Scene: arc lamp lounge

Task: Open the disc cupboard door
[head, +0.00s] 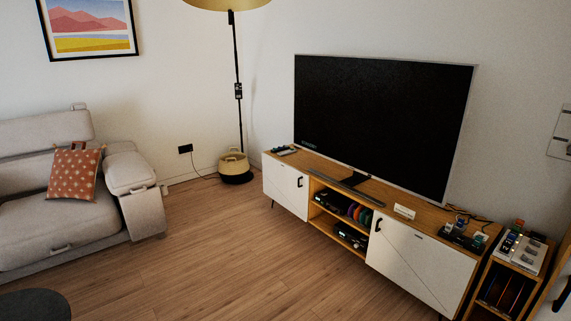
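A low wooden TV cabinet has a white left door (285,188) with a small black handle (299,182), and a larger white right door (420,260) with a black handle (378,225). Both doors look shut. I cannot tell which of these is the disc cupboard door. Neither of my grippers is in view.
A TV (380,120) stands on the cabinet, with open shelves (338,217) between its doors. A small wooden rack (500,285) stands to its right. A grey sofa (60,215) is at left, and a dark round surface (35,305) at bottom left. The middle floor is clear.

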